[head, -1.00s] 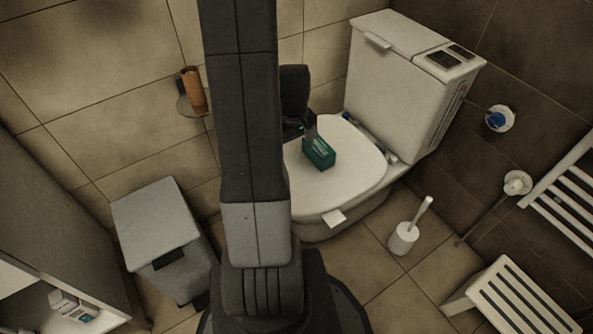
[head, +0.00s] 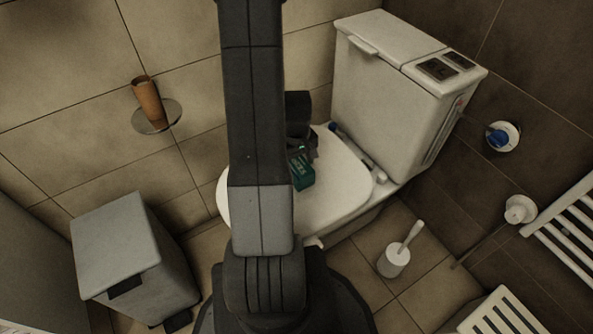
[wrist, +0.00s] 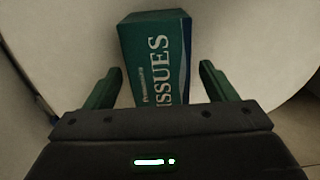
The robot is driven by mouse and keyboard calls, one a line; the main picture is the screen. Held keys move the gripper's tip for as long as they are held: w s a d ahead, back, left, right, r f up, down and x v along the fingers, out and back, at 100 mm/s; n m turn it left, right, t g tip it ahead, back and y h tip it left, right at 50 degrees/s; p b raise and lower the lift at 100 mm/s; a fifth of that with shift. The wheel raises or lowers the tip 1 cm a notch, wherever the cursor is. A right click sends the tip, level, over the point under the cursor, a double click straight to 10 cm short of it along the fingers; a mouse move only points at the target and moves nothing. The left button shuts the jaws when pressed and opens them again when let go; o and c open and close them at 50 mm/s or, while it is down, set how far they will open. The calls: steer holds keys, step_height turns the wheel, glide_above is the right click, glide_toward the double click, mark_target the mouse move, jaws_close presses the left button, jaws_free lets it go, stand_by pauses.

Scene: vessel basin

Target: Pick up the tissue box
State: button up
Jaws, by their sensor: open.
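The tissue box (head: 303,178) is a small green box with white lettering on the closed white toilet lid (head: 345,190). My arm hides its left part in the head view. In the wrist view the tissue box (wrist: 157,58) lies ahead, with its near end between my fingers. My gripper (wrist: 160,84) is open, with one finger on each side of the box and a gap on both sides. In the head view the gripper's fingers are mostly hidden behind my arm.
The toilet tank (head: 385,95) rises behind the lid. A toilet brush (head: 396,260) stands on the floor at right, near a white slatted stool (head: 500,318).

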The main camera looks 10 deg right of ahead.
step_height(320, 180, down, 3)
steer(key=shift+r, duration=0.3)
steer(key=c, duration=1.1)
